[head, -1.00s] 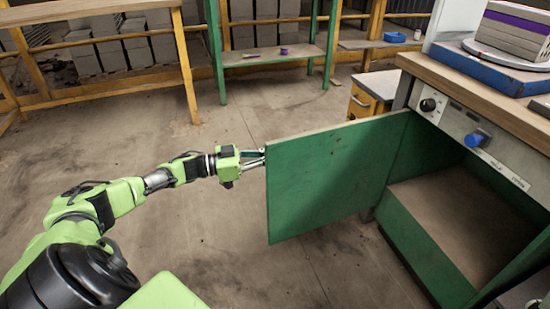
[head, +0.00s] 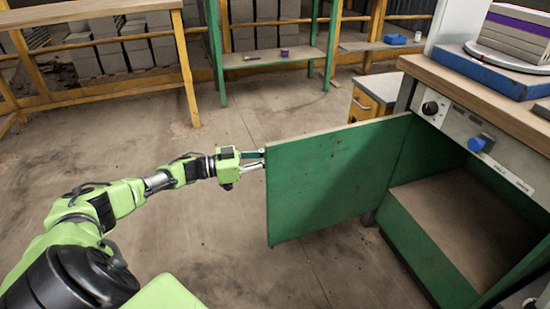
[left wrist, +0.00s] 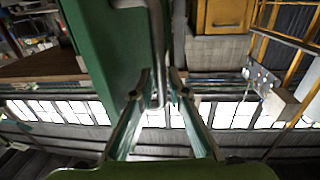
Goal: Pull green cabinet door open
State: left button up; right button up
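The green cabinet door (head: 335,180) stands wide open, swung out from the cabinet (head: 440,265), whose inside shows at the right. My left gripper (head: 264,160) is at the door's free left edge, its fingertips partly hidden behind the door. In the left wrist view, the green door (left wrist: 105,45) fills the upper left. A grey metal bar, seemingly the door handle (left wrist: 158,60), lies between the fingertips of my left gripper (left wrist: 160,80). The fingers are apart around it; whether they press on it cannot be told. My right gripper is not in view.
The worktop (head: 485,95) above the cabinet carries a blue case (head: 510,70) and grey stacked pieces. A small yellow cabinet (head: 372,98) stands behind the door. Shelves and a table line the back. The floor (head: 200,235) left of the door is clear.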

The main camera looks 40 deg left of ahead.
pick_arm(q)
jog(key=v, duration=1.2)
